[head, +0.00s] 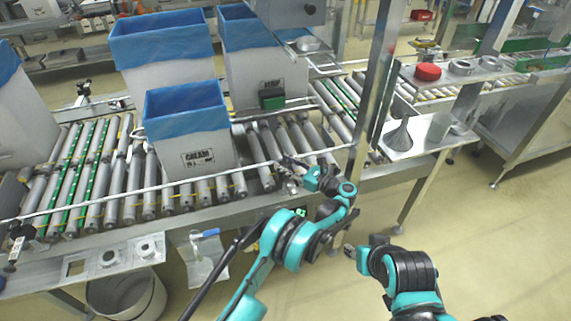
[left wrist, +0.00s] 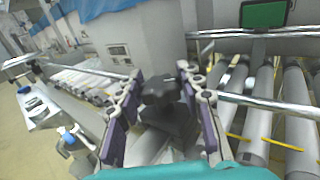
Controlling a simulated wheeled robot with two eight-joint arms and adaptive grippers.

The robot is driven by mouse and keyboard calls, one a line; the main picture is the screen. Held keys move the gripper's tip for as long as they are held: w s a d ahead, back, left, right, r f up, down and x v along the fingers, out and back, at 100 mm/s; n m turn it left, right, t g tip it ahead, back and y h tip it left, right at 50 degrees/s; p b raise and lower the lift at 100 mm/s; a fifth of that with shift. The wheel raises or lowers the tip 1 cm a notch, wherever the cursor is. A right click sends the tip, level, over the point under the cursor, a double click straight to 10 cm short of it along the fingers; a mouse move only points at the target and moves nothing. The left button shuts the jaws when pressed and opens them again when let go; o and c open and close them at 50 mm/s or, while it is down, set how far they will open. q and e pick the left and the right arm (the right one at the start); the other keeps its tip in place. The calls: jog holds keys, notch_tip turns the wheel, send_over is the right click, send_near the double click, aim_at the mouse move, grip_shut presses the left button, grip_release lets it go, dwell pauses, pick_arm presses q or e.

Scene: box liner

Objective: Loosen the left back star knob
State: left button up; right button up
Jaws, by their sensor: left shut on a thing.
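A dark star knob (left wrist: 160,92) sits between the two purple-padded fingers of my left gripper (left wrist: 160,80) in the left wrist view. The gripper is shut on it. In the head view my left gripper (head: 287,165) is at the front rail of the roller conveyor, right of the front blue-lined box, and it hides that knob. Another dark knob (head: 83,88) stands at the back left of the conveyor, and one more (head: 20,230) at the front left. My right gripper (head: 349,250) hangs over the floor, away from the conveyor; its fingers are too small to read.
The front box (head: 205,155) with a blue liner stands on the rollers close to my left gripper. More lined boxes stand behind it. A metal post (head: 370,100) and a side table with a funnel (head: 399,138) are to the right. A bin (head: 125,298) stands at lower left.

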aim_at(285, 163)
pick_arm(q)
jog(key=shift+n+g+y, duration=0.5)
jog(key=shift+n+g, duration=0.1)
jog(key=shift+g, duration=0.5)
jog(key=o, duration=1.2)
jog(key=shift+a, duration=0.1)
jog(key=shift+r, duration=0.1)
notch_tip(285, 163, up, 10)
jog(key=shift+f, duration=0.1)
jog(key=shift+c, duration=0.3)
